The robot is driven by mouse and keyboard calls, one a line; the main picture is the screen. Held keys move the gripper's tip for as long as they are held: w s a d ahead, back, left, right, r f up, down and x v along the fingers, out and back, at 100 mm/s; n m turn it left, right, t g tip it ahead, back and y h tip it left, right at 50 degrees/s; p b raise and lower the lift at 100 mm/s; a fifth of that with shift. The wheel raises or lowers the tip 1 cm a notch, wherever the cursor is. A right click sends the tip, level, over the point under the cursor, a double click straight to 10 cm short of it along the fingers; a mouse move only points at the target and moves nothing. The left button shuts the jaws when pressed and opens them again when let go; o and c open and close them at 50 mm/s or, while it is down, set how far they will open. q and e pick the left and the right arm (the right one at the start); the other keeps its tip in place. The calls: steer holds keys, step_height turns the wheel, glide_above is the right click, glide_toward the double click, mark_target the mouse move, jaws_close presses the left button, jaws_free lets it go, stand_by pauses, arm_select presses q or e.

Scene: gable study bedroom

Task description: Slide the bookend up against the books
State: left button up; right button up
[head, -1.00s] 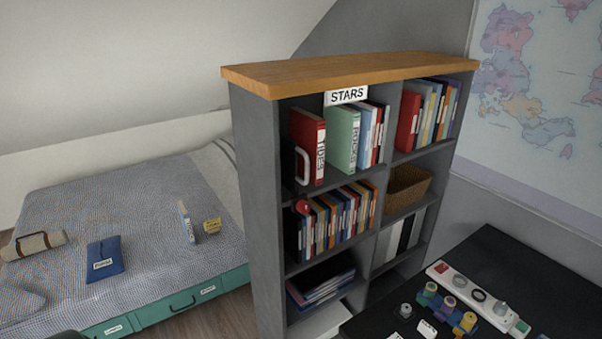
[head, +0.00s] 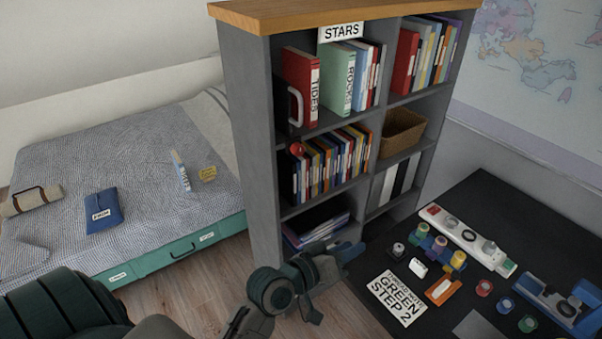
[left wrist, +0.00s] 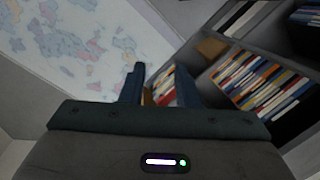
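On the upper left shelf, a white handle-shaped piece (head: 296,106) stands in front of a dark upright at the left end, close to the red TIDES book (head: 303,88). A pale green ROCKS book (head: 338,80) and several thinner books stand further right. On the shelf below, a red knob (head: 297,148) sits on a dark upright left of a row of books (head: 334,165). Which piece is the bookend is hard to tell. My left gripper (head: 335,280) is open and empty, low in front of the bookcase. Its two fingers (left wrist: 159,88) stand apart in the left wrist view. My right gripper is out of view.
The grey bookcase (head: 247,140) has a wooden top and a STARS sign (head: 341,30). A dark desk (head: 490,200) on the right holds a power strip (head: 466,238), a card (head: 397,297) and small items. A bed (head: 130,160) stands left. Floor shows between.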

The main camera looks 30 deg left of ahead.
arm_select(q)
steer(key=w+a+r+n+t+y, duration=0.3)
steer(key=r+n+y, duration=0.2)
steer(key=r+n, duration=0.2)
steer(key=w+a+r+n+t+y, duration=0.2)
steer(key=a+r+n+t+y, duration=0.15)
steer(key=r+n, duration=0.45)
steer(key=w+a+r+n+t+y, duration=0.2)
steer(key=w+r+n+t+y, duration=0.1)
steer(key=r+n+y, duration=0.35)
steer(key=n+g+y, duration=0.6)
steer(key=n+g, duration=0.9)
steer(key=n, duration=0.7)
glide_toward(302, 103)
steer(key=shift+t, duration=0.25)
steer(key=p+x, duration=0.4)
steer(key=x, duration=0.5)
steer(key=shift+a, duration=0.3)
steer(key=shift+w+a+f+p, duration=0.15)
steer(key=shift+w+a+p, duration=0.15)
steer(key=shift+w+a, duration=0.15)
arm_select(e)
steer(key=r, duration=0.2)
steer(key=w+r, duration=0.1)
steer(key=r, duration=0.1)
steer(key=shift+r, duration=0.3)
